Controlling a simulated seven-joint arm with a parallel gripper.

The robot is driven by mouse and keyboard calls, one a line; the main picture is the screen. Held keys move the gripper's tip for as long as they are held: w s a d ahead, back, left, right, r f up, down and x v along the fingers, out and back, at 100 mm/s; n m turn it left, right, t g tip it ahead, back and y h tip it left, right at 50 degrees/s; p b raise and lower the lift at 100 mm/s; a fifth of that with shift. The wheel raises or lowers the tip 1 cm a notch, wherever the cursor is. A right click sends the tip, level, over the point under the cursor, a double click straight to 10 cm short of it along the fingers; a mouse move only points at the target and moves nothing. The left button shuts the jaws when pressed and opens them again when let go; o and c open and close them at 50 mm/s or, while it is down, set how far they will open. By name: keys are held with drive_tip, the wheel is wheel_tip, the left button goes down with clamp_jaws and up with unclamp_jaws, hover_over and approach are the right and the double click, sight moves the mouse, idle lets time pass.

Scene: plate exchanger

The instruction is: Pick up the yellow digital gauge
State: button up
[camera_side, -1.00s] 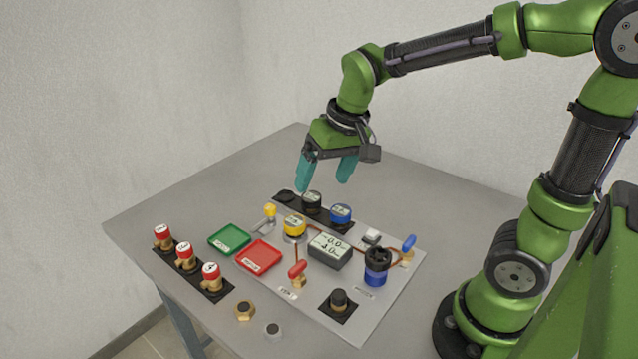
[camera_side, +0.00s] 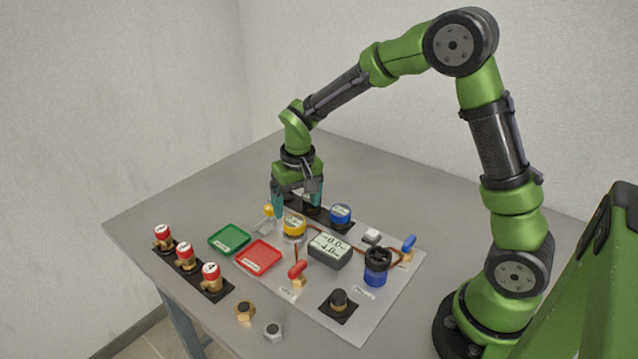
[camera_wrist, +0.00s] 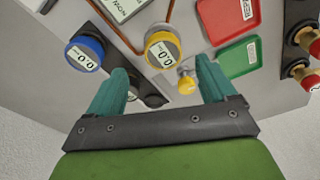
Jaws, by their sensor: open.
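The yellow digital gauge (camera_side: 294,226) is a short round gauge with a pale display, upright on the light panel. In the wrist view the yellow gauge (camera_wrist: 162,51) lies just beyond the fingertips, roughly centred between them in the picture. My gripper (camera_side: 297,208) is open and empty, pointing down with teal fingers. It is low over the dark gauge rack, behind the yellow gauge, and not around it. In the wrist view my gripper (camera_wrist: 162,72) has a finger on each side. The black gauge on the rack is mostly hidden by my gripper.
A blue gauge (camera_side: 340,214) stands close to my right finger. A small yellow-handled valve (camera_wrist: 186,84) is between the fingers in the wrist view. Green (camera_side: 229,239) and red (camera_side: 258,257) trays and a grey display box (camera_side: 329,250) are near the yellow gauge.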

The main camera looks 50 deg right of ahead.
sight(294, 221)
drive_tip(key=f, duration=0.4)
drive_tip(key=w+f, duration=0.1)
drive_tip(key=f, duration=0.1)
drive_tip(key=shift+f, duration=0.25)
